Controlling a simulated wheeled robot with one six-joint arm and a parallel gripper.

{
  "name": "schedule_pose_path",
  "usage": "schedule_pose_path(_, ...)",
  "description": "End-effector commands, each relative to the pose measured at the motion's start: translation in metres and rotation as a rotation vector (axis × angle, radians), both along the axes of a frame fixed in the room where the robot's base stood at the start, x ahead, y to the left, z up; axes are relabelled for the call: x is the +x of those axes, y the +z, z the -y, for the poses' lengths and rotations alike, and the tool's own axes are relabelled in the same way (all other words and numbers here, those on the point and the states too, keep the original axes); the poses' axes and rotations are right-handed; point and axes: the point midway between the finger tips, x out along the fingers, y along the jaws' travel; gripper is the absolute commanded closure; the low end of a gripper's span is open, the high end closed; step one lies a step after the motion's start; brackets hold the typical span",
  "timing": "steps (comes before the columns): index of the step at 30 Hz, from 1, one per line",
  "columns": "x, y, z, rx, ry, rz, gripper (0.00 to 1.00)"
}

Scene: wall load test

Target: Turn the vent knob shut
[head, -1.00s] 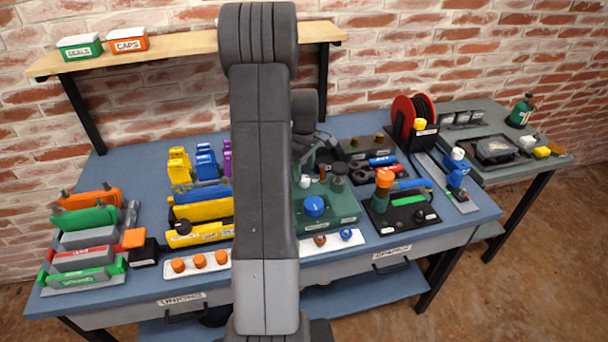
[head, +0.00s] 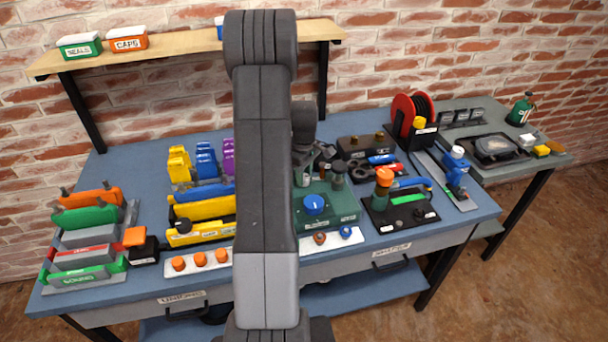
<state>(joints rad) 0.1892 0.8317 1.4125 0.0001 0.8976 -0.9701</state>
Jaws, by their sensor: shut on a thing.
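Which part is the vent knob I cannot read from the labels. My gripper (head: 306,168) is at the back left of the block, behind the blue knob, and mostly hidden by my arm. It is shut on a small part there, which I take to be the vent knob. The jaws' contact is too small and covered to see clearly.
An orange-topped valve on a black plate (head: 427,219) stands to the right, with a red reel (head: 404,112) behind. Two loose-looking knobs (head: 347,232) sit in front.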

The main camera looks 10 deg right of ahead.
Motion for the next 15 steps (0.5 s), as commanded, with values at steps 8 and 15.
schedule_pose_path(8, 0.0003, -0.0009, 0.0001, 0.0, -0.079, 0.001, 0.91)
schedule_pose_path(15, 0.0001, -0.0017, 0.0001, -0.001, -0.257, 0.001, 0.91)
